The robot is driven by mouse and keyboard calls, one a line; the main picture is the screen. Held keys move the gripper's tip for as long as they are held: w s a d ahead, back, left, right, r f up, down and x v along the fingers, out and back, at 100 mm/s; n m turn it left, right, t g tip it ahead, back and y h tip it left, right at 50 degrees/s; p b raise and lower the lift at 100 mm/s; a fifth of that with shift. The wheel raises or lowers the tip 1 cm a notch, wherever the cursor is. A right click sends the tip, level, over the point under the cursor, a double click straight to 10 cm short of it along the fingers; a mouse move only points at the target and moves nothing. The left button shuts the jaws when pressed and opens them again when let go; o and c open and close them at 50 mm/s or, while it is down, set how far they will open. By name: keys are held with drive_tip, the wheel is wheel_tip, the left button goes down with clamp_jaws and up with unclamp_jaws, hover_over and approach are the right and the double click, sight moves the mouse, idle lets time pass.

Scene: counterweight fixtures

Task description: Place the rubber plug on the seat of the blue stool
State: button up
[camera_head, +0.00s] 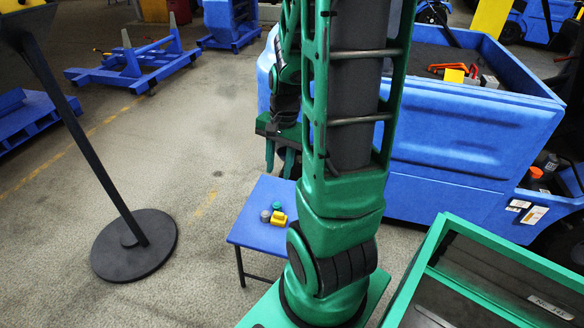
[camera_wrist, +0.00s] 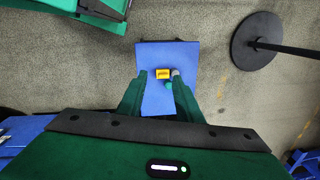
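The blue stool (camera_head: 248,230) stands on the floor left of my arm. On its seat are a small grey round piece (camera_head: 265,215), a small green piece (camera_head: 277,206) and a yellow block (camera_head: 279,219). The stool (camera_wrist: 165,54) also shows between my fingers in the wrist view, with the yellow block (camera_wrist: 162,73) beside the grey and green pieces. A small dark lump (camera_head: 217,174) lies on the floor beyond the stool; I cannot tell for sure whether it is the rubber plug. My gripper (camera_wrist: 158,82) is open, empty, above the stool, pointing down.
A black post on a round base (camera_head: 134,245) stands left of the stool. A large blue cart (camera_head: 450,140) is behind and right of my arm. A green-framed case (camera_head: 480,265) is at the lower right. Floor between post and stool is clear.

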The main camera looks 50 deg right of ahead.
drive_tip(key=s+a+r+n+g, duration=0.1)
drive_tip(key=s+a+r+n, duration=0.6)
drive_tip(key=s+r+n, duration=0.2)
drive_tip(key=shift+s+r, duration=0.65)
drive_tip(key=shift+s, duration=0.5)
